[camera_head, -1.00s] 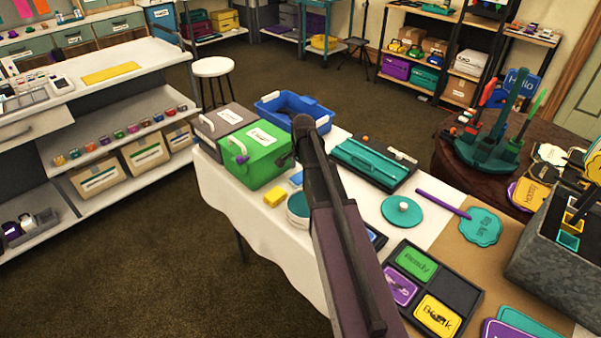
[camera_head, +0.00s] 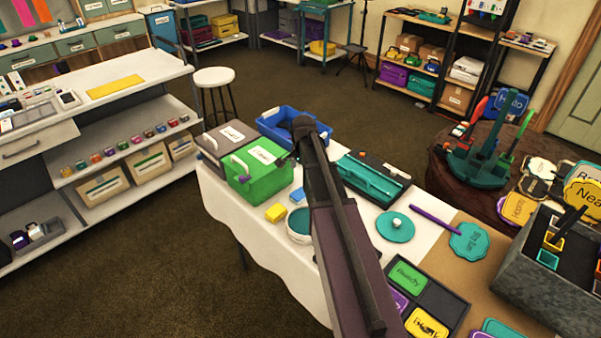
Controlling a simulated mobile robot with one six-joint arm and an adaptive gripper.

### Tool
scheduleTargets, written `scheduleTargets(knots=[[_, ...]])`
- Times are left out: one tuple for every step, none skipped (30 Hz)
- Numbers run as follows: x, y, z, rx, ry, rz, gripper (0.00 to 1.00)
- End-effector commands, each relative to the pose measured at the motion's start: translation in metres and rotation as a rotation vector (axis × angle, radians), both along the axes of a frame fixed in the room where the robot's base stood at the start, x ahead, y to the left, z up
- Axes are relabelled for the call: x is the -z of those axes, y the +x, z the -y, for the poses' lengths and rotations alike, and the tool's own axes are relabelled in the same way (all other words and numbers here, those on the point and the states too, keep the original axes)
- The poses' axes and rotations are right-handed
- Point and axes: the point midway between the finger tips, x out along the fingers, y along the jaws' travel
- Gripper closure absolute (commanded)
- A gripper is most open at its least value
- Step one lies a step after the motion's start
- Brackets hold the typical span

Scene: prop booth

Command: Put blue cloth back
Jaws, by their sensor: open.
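A small light-blue piece (camera_head: 297,195) lies on the white-covered table, just behind a yellow block (camera_head: 275,212) and left of my arm. It may be the blue cloth, but it is too small to tell. A round tub with a pale rim (camera_head: 299,226) stands in front of it, partly hidden by my arm. My dark arm crosses the middle of the view from the bottom edge up to a joint near the blue bin. My gripper does not show.
A green box (camera_head: 258,178), a grey box and a blue bin (camera_head: 270,123) stand at the table's far left end. A teal tray (camera_head: 370,182), a teal disc (camera_head: 395,226) and a dark sign tray (camera_head: 448,302) lie right of my arm. Open floor lies left of the table (camera_head: 215,195).

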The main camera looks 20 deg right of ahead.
Motion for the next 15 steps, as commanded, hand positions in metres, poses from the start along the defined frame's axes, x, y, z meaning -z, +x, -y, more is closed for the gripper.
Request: scheduleTargets(knots=[[-0.008,0.0,0.0,0.0,0.0,0.0,0.0],[-0.009,0.0,0.0,0.0,0.0,0.0,0.0],[-0.011,0.0,0.0,0.0,0.0,0.0,0.0],[-0.013,-0.001,0.0,0.0,0.0,0.0,0.0],[-0.014,-0.001,0.0,0.0,0.0,0.0,0.0],[-0.016,-0.001,0.0,0.0,0.0,0.0,0.0],[-0.016,-0.001,0.0,0.0,0.0,0.0,0.0],[-0.017,-0.001,0.0,0.0,0.0,0.0,0.0],[-0.018,-0.001,0.0,0.0,0.0,0.0,0.0],[-0.018,-0.001,0.0,0.0,0.0,0.0,0.0],[-0.018,-0.001,0.0,0.0,0.0,0.0,0.0],[-0.019,-0.001,0.0,0.0,0.0,0.0,0.0],[-0.019,-0.001,0.0,0.0,0.0,0.0,0.0],[-0.019,-0.001,0.0,0.0,0.0,0.0,0.0],[-0.018,-0.001,0.0,0.0,0.0,0.0,0.0]])
